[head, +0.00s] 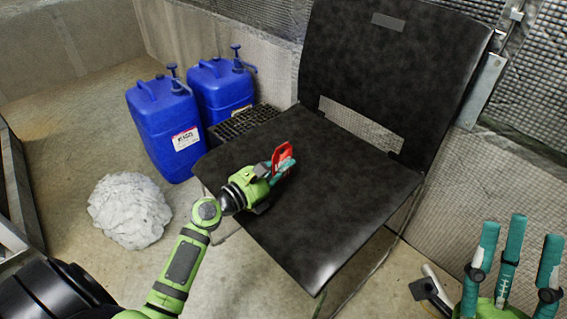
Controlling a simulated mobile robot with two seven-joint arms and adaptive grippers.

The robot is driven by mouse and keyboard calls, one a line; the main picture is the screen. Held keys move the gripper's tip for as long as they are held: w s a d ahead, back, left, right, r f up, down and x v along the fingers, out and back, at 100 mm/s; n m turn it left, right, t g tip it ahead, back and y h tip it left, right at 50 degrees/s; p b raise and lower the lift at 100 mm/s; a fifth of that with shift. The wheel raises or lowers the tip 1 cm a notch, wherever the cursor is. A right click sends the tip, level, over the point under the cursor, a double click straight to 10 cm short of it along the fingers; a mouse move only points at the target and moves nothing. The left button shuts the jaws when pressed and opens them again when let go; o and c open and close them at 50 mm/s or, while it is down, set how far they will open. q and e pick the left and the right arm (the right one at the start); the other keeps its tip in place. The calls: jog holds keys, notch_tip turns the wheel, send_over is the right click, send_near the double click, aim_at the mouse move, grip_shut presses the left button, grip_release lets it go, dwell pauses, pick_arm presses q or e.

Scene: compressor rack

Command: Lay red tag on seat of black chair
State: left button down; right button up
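The black chair (340,215) stands in the middle of the head view, its seat facing up and its backrest at the far side. The red tag (284,155) is upright and tilted in the fingers of my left gripper (281,167), over the left-middle part of the seat. The gripper seems shut on the tag and covers its lower part. I cannot tell whether the tag touches the seat. My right gripper (515,262) is at the lower right, clear of the chair, with its teal fingers pointing up, spread apart and empty.
Two blue jerrycans (163,132) with pump tops stand left of the chair, next to a black crate (242,121). A crumpled white bundle (130,209) lies on the floor. A wall runs close behind the chair. The seat's front and right parts are bare.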

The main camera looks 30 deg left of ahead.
pick_arm(q)
jog(key=shift+f, duration=0.45)
jog(key=c, duration=1.4)
grip_release()
jog(key=shift+c, duration=0.2)
jog(key=shift+r, duration=0.15)
